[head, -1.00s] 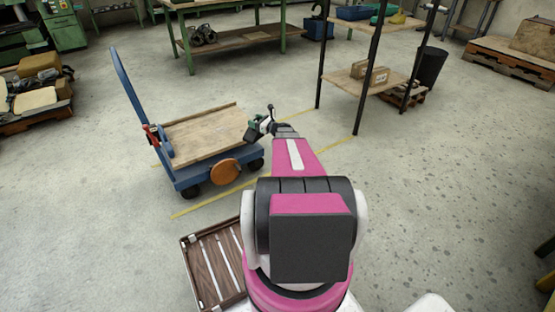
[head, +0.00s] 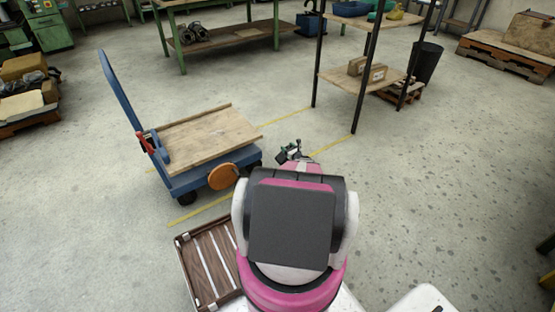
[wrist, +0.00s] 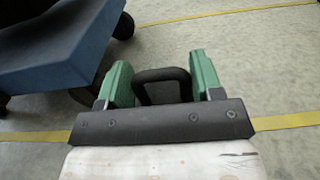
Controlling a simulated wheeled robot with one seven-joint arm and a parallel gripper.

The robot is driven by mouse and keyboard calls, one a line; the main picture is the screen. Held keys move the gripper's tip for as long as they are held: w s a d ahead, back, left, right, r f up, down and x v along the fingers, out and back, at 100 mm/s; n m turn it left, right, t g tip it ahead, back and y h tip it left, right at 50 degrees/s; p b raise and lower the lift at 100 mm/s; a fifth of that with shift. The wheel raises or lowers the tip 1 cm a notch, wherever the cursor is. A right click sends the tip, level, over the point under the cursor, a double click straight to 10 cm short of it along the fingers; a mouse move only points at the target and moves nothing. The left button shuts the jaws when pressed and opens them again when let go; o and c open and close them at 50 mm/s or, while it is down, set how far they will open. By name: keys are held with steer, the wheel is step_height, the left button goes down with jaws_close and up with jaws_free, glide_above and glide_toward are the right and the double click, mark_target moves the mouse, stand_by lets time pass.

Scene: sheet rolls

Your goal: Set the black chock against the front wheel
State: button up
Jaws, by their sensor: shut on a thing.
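My gripper (wrist: 161,80) has green fingertips, closed on a black loop-shaped part of the black chock (wrist: 160,74) in the wrist view. The rest of the chock is hard to make out. In the head view my gripper (head: 291,152) is just right of the blue cart (head: 190,183), beyond my pink arm. The cart has a wooden deck and dark wheels. One wheel (head: 187,198) shows at its near left corner, and another is partly hidden at the right end.
An orange disc (head: 223,176) is on the cart's near side. Yellow lines (head: 200,209) mark the floor. A slatted wooden crate (head: 210,265) lies beside my base. A shelf rack (head: 345,85) stands behind my gripper. Floor to the right is open.

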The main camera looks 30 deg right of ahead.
steer(key=shift+w+d+f, duration=0.25)
steer(key=shift+w+f, duration=1.55)
steer(key=shift+w, duration=0.1)
steer(key=shift+w+d+f, duration=0.3)
steer(key=shift+w+f, duration=1.55)
steer(key=shift+w, duration=0.05)
steer(key=shift+w+d+f, duration=0.25)
steer(key=shift+w+f, duration=1.55)
steer(key=shift+w, duration=0.1)
steer(key=shift+f, duration=0.1)
steer(key=o, duration=1.5)
steer(key=shift+c, duration=0.2)
